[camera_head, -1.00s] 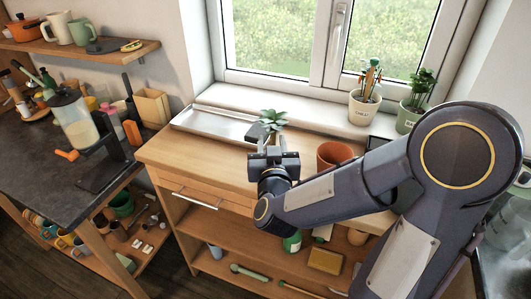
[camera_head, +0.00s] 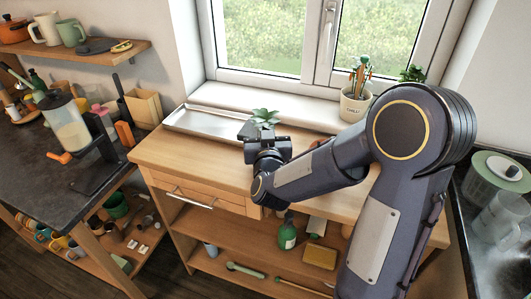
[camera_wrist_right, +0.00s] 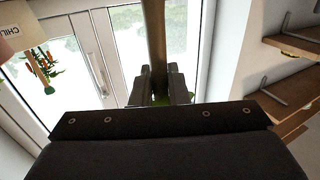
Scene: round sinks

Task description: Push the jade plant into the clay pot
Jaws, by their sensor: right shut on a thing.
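The jade plant (camera_head: 265,116), with its green rosette of leaves, stands upright just above my right gripper (camera_head: 267,139) in the head view. The right gripper is shut on it. In the right wrist view the fingers (camera_wrist_right: 160,84) close around a brown, stem-like part (camera_wrist_right: 156,40), and a little green shows between them; the rest of the plant is hidden by the gripper. The clay pot (camera_head: 314,144) is nearly all hidden behind my right forearm; only a small reddish-brown bit shows, right of the gripper. My left gripper is not in view.
A wooden bench (camera_head: 165,153) lies under the gripper, with a metal tray (camera_head: 185,119) at its back left. The chili pot (camera_head: 354,107) stands on the window sill at right. A dark counter (camera_head: 40,158) with a blender is at left. The bench's left part is clear.

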